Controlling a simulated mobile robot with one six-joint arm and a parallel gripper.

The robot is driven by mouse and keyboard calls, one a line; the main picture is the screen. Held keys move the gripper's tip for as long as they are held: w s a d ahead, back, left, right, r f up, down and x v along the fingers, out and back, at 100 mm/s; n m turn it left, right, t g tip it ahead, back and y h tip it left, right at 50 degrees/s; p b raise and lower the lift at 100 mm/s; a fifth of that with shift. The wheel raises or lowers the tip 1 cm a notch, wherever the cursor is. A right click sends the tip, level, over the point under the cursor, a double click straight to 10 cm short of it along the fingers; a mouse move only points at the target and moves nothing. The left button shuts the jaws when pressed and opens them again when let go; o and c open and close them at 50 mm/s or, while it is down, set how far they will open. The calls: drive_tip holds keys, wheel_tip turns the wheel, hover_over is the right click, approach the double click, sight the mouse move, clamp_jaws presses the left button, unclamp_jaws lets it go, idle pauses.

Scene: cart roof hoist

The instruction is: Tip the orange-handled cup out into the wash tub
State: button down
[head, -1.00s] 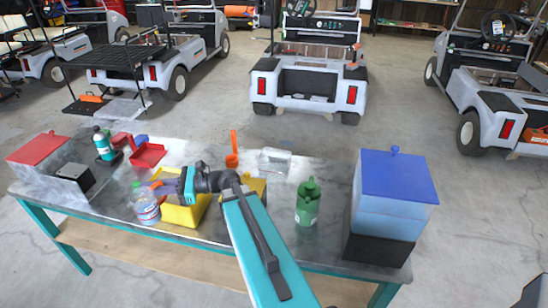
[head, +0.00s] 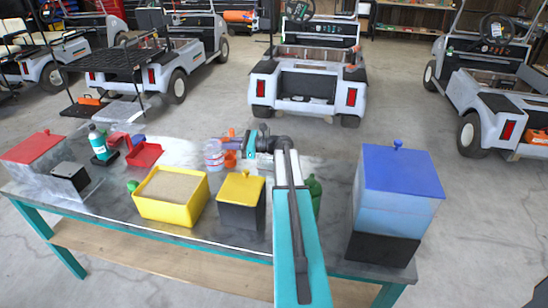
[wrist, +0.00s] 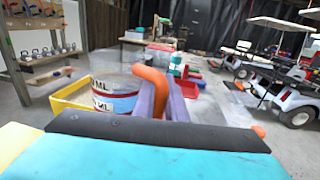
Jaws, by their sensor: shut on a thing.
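The orange-handled cup (head: 213,153) is clear with printed red and blue marks. My gripper (head: 228,143) is shut on its orange handle (wrist: 151,90), which shows between the purple fingers in the wrist view. The cup (wrist: 108,98) looks about upright there; its contents are unclear. The likely wash tub is the open yellow tub (head: 146,207), with a tan-grey surface inside. It stands nearer the front edge, left of the cup, and the cup is not over it. A yellow rim (wrist: 70,102) shows behind the cup in the wrist view.
A dark box with a yellow lid (head: 240,192) stands right of the tub. An orange scoop (head: 231,159) is close to the cup. A green jug (head: 315,193) is partly behind my arm. Blue-lidded (head: 398,195) and red-lidded (head: 33,149) bins stand at the bench ends.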

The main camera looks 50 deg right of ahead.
drive_tip(key=s+d+f+h+b, duration=0.1)
drive_tip(key=s+d, duration=0.1)
drive_tip(key=d, duration=0.8)
drive_tip(key=s+d+f+m+t+h+b, duration=0.1)
drive_tip(key=s+d, duration=0.2)
drive_tip(key=d, duration=0.7)
drive_tip(key=s+d+f+m+t+h+b, duration=0.1)
drive_tip(key=s+d+b, duration=0.1)
drive_tip(key=d, duration=0.9)
drive_tip(key=shift+s+f, duration=0.2)
drive_tip(key=shift+s, duration=0.05)
drive_tip(key=shift+d+r+n+g+h+p, duration=0.2)
drive_tip(key=shift+r+n+g+h+p, duration=0.25)
drive_tip(key=shift+r+n+p, duration=0.55)
